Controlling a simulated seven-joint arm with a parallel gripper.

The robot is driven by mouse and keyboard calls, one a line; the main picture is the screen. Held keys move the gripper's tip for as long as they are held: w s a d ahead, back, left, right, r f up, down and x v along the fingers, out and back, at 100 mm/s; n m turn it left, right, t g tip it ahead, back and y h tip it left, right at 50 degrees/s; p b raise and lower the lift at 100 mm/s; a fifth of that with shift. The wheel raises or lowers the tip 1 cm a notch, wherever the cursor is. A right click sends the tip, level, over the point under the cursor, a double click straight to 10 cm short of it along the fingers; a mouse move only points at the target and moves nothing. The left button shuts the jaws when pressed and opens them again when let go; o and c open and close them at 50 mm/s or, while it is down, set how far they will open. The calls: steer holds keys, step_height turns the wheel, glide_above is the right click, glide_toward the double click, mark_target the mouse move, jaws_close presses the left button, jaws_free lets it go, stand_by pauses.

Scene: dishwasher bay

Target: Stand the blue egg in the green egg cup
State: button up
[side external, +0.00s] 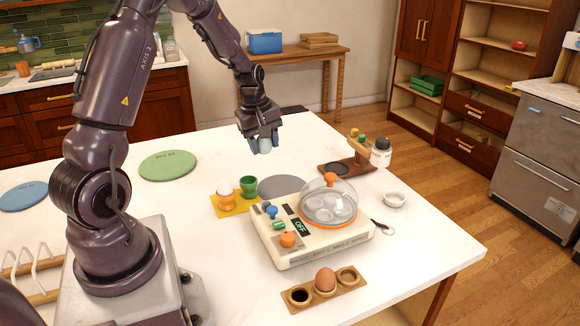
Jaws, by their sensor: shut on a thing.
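My gripper (264,149) points down above the white table and is shut on the pale blue egg (265,145). The egg shows between the two fingers, held in the air. The green egg cup (249,187) stands upright on the table, lower in the picture and slightly left of the gripper. It looks empty, though its inside is hard to make out. The egg and the cup are apart.
An orange cup holding a white egg (225,186) stands beside the green cup on a yellow mat (236,210). An egg cooker (315,245) with a clear dome is close by. A wooden holder (345,290) bears a brown egg (325,280). A grey disc (285,186) lies behind the cooker.

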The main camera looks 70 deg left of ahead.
steer(key=s+a+n, duration=0.2)
steer(key=s+a, duration=0.1)
steer(key=a, duration=0.3)
steer(key=shift+w+a+f, duration=0.1)
steer(key=shift+f, duration=2.65)
steer(key=shift+a+f, duration=0.1)
steer(key=shift+f, duration=2.6)
steer(key=shift+f, duration=0.35)
steer(key=o, duration=0.7)
steer(key=shift+o, duration=1.4)
steer(key=shift+f, duration=0.1)
